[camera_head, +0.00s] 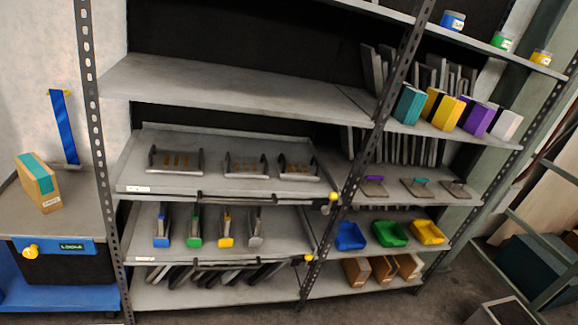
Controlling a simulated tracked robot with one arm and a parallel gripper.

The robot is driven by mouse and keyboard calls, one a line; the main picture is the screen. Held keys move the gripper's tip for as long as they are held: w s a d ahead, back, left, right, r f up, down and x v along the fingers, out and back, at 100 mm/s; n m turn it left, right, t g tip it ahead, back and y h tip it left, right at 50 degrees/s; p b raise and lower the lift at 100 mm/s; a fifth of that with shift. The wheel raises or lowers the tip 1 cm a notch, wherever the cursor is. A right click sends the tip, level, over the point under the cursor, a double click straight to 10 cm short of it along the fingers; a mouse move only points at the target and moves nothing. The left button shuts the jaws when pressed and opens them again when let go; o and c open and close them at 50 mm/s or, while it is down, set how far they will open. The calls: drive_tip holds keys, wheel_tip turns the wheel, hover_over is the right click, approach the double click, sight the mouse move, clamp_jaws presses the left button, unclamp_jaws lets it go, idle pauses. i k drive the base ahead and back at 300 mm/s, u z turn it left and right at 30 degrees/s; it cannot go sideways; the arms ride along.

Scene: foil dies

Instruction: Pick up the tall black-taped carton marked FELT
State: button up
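I can make out no tall black-taped carton with a readable FELT mark. A tan carton (38,183) with a teal tape band stands on a grey bench top at the left; its small white label is too small to read. Several brown cartons (382,268) stand on the bottom shelf at the right, and I cannot make out any black tape or label on them. My gripper is not in view.
A grey shelf rack (215,82) fills the middle, with handled plates, coloured handles and bins. Blue (350,235), green (390,233) and yellow (427,232) bins sit at the right. Teal, yellow, purple and white blocks stand above. Dark floor shows at lower right.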

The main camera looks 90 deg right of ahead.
sight(384, 269)
drive_tip(key=u, duration=0.05)
drive_tip(key=k, duration=2.1)
drive_tip(key=z, duration=2.7)
drive_tip(key=i, duration=0.6)
drive_tip(key=u, duration=0.05)
drive_tip(key=k, duration=0.6)
drive_tip(key=z, duration=0.1)
